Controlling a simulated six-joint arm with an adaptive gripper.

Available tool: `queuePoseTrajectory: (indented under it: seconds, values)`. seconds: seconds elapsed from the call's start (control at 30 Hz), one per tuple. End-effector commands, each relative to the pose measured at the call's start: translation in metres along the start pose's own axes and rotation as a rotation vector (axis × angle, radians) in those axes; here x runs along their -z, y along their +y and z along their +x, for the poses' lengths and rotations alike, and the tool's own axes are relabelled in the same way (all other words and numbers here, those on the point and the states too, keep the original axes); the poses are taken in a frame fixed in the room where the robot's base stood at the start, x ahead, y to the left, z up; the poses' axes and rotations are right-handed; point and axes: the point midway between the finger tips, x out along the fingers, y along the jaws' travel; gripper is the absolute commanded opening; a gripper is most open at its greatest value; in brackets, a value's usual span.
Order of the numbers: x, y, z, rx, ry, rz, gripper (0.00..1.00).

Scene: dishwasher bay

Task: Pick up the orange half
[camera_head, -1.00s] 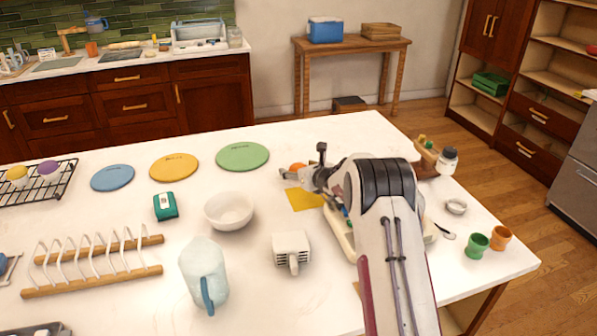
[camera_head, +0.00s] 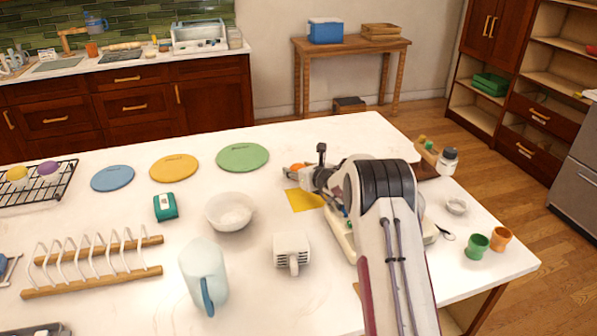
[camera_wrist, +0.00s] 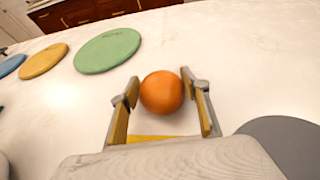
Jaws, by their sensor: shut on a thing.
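The orange half (camera_wrist: 161,93) shows its round orange peel between the two fingers of my gripper (camera_wrist: 163,98) in the wrist view. My gripper is shut on it. In the head view the orange half (camera_head: 296,168) is a small orange patch at the tip of my gripper (camera_head: 292,171), just behind the yellow square (camera_head: 304,199). Its cut face does not show. I cannot tell from these views whether it touches the counter or is slightly above it.
A green disc (camera_head: 242,157), a yellow disc (camera_head: 174,167) and a blue disc (camera_head: 113,178) lie to the left. A white bowl (camera_head: 230,211) stands in front. My arm covers part of a tray (camera_head: 341,236) on the right. The counter behind my gripper is clear.

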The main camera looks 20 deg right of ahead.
Motion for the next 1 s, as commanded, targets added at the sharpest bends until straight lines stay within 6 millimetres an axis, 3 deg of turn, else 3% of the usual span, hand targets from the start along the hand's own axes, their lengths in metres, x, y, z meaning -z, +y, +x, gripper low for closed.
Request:
queuePoseTrajectory:
  seconds: [0.33,1.0]
  values:
    - [-0.013,0.000,-0.005,0.000,-0.002,-0.001,0.23]
    - [-0.086,0.000,-0.035,-0.001,-0.003,-0.001,0.23]
